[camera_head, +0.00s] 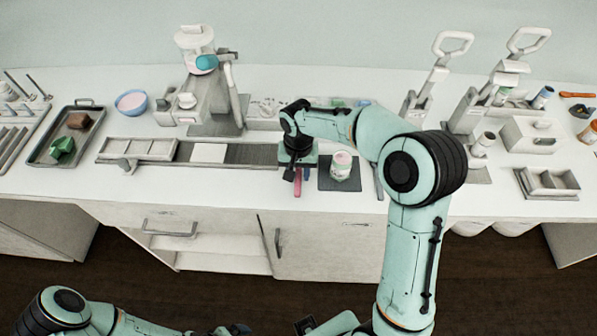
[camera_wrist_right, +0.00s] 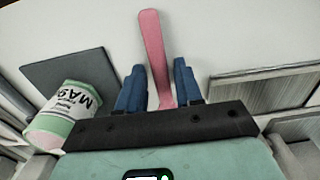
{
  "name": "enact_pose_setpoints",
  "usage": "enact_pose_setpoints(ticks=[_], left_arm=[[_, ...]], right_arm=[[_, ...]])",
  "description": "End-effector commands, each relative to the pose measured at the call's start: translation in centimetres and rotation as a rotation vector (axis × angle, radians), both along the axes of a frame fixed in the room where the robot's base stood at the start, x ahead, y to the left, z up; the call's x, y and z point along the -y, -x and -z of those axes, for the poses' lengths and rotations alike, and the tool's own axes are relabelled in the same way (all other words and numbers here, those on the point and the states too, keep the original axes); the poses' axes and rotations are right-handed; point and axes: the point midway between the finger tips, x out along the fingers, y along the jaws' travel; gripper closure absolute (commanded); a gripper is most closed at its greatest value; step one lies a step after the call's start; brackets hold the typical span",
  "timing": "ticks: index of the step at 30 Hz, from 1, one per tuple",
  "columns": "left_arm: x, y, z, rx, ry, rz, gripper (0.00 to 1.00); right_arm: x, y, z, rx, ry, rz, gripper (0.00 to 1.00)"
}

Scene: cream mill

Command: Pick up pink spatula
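The pink spatula (camera_wrist_right: 152,50) lies on the white counter, its length running away between the fingers in the right wrist view. In the head view only a short pink piece (camera_head: 297,188) shows below my right gripper (camera_head: 298,178). In the right wrist view the two blue fingers of my right gripper (camera_wrist_right: 160,85) are apart, one on each side of the spatula. Narrow gaps seem to show beside it, so the gripper looks open around it. The spatula's near end is hidden by the gripper body. My left arm shows at the bottom left; its fingers are not seen.
A white, pink and green jar (camera_head: 341,165) stands on a dark mat (camera_head: 325,184) just right of the gripper; the jar also shows close in the wrist view (camera_wrist_right: 75,117). A conveyor-like strip (camera_head: 250,153) lies to the left. The counter's front edge is close.

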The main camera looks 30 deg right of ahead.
Motion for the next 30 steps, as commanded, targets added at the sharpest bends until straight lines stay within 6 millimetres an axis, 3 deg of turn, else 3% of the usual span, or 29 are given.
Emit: enact_pose_setpoints(ticks=[1, 3, 12, 17, 20, 30], left_arm=[[0.0, 0.0, 0.0, 0.000, 0.000, 0.000, 0.00], [0.0, 0.0, 0.0, 0.000, 0.000, 0.000, 0.00], [0.0, 0.0, 0.0, 0.000, 0.000, 0.000, 0.00], [0.0, -0.1, -0.2, 0.001, 0.000, 0.001, 0.00], [0.0, -0.3, -0.5, 0.003, 0.000, 0.000, 0.00], [0.0, -1.8, -2.3, 0.020, 0.000, 0.001, 0.00]], right_arm=[[0.0, 0.0, 0.0, 0.000, 0.000, 0.000, 0.83], [0.0, 0.0, 0.0, 0.000, 0.000, 0.000, 1.00], [0.0, 0.0, -0.2, 0.001, 0.001, 0.000, 1.00], [0.0, -0.1, -1.6, 0.004, 0.000, 0.000, 1.00], [0.0, -0.1, -3.8, 0.007, 0.001, 0.000, 1.00], [0.0, -0.2, -13.7, 0.009, -0.001, -0.001, 1.00]])
